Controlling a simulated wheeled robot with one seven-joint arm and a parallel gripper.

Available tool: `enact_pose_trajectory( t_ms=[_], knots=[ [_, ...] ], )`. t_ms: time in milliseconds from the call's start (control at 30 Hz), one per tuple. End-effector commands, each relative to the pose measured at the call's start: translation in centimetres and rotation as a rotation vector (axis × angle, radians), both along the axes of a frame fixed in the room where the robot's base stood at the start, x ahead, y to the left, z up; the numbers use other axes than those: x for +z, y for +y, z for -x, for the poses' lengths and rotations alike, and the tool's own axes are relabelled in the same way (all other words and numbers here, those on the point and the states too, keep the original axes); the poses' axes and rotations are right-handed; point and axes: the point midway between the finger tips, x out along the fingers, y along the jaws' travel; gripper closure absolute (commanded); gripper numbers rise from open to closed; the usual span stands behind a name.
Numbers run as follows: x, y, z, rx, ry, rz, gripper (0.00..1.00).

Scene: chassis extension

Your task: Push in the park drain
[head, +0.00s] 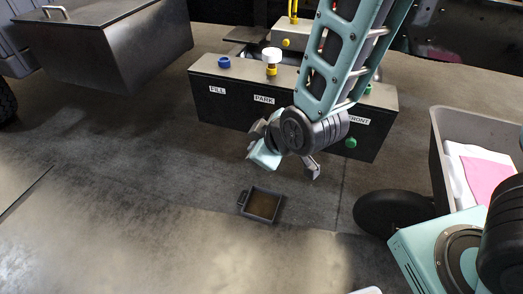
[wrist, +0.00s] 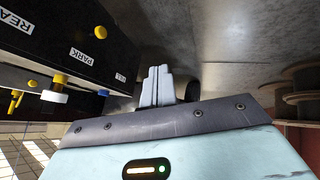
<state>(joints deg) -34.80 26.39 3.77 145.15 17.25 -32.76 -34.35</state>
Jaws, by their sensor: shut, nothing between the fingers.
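The black box (head: 215,100) carries a PARK label (head: 264,99), also readable upside down in the wrist view (wrist: 88,55). Above the label stands a yellow knob with a white top (head: 271,57), also in the wrist view (wrist: 57,88). A yellow front knob (wrist: 100,32) sits near PARK in the wrist view; in the head view my arm's end covers that area. I cannot tell which knob is the drain. My gripper (head: 250,152) is low in front of the box, beside its face. Its fingers (wrist: 157,85) are shut and empty, apart from the knobs.
FILL (head: 217,91) has a blue knob (head: 223,62) above it; a green front knob (head: 350,142) is near FRONT. A small square tray (head: 262,205) lies on the floor. A grey bin (head: 445,125) stands right. A dark metal case (head: 120,50) is at upper left.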

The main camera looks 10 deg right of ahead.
Motion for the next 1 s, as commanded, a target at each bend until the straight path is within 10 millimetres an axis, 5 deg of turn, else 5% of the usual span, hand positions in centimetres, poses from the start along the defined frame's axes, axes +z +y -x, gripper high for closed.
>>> enact_pose_trajectory(
  t_ms=[33,100,400,633,1000],
  knots=[
    [-4.4,-0.5,-1.2,0.014,-0.077,0.04,1.0],
    [-7.2,-1.4,-2.9,0.035,-0.205,0.101,1.0],
    [-15.3,-5.0,-6.9,0.177,-0.768,0.479,1.0],
    [-16.3,-5.7,-6.8,0.261,-1.023,0.669,1.0],
    [-16.4,-5.3,-7.6,0.265,-1.065,0.691,1.0]
  ],
)
